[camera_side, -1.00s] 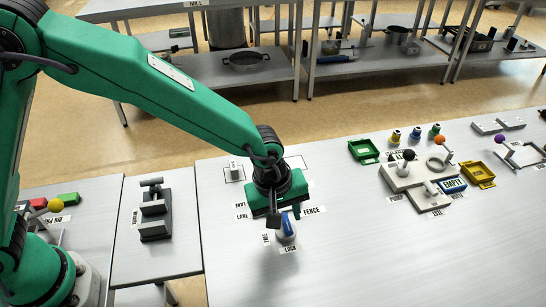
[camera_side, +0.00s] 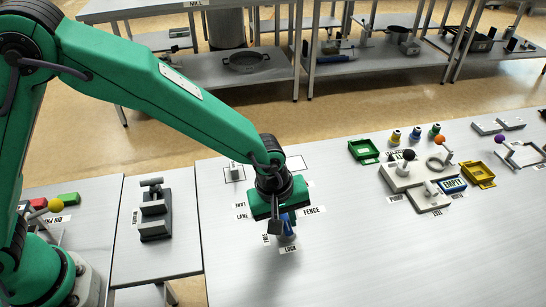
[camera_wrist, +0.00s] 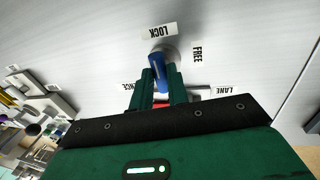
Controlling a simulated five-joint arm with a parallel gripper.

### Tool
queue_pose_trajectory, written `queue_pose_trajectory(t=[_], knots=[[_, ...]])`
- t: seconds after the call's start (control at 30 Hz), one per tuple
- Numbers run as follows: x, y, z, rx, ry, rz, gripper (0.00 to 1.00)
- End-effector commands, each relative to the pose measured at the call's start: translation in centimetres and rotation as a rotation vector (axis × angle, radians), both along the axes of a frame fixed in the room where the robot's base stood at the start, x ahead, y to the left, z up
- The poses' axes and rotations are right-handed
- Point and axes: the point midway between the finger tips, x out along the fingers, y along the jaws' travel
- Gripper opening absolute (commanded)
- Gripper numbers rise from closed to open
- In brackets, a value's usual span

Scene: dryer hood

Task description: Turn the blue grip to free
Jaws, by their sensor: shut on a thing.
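The blue grip (camera_wrist: 157,68) sits on a round pale base beside the LOCK label (camera_wrist: 158,31) and the FREE label (camera_wrist: 196,54). In the wrist view its rounded end lies nearer LOCK than FREE. My gripper (camera_wrist: 160,74) has a finger on each side of the grip and is shut on it. In the side view my gripper (camera_side: 281,226) is low over the table and covers much of the blue grip (camera_side: 289,223). LOCK (camera_side: 289,249) shows in front of the base there, and FREE is at its left, partly hidden.
A FENCE label (camera_side: 314,210) and LANE label (camera_side: 241,216) lie near the grip. A grey stepped block (camera_side: 154,213) stands left. A pale fixture (camera_side: 420,182), green tray (camera_side: 364,151) and yellow tray (camera_side: 480,174) are at right. The front right tabletop is clear.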

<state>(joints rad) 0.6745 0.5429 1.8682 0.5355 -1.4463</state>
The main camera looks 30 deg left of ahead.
Motion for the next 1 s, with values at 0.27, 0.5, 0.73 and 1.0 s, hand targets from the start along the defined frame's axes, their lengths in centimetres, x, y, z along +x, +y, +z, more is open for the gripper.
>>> queue_pose_trajectory(t=[0.27,0.5,0.73,1.0], knots=[[0.05,0.12,0.03,0.026,-0.012,-0.142,0.0],[0.11,0.21,0.03,0.043,-0.019,-0.235,0.0],[0.14,0.27,0.03,0.045,-0.019,-0.237,0.0],[0.1,0.23,0.02,0.044,-0.019,-0.238,0.38]])
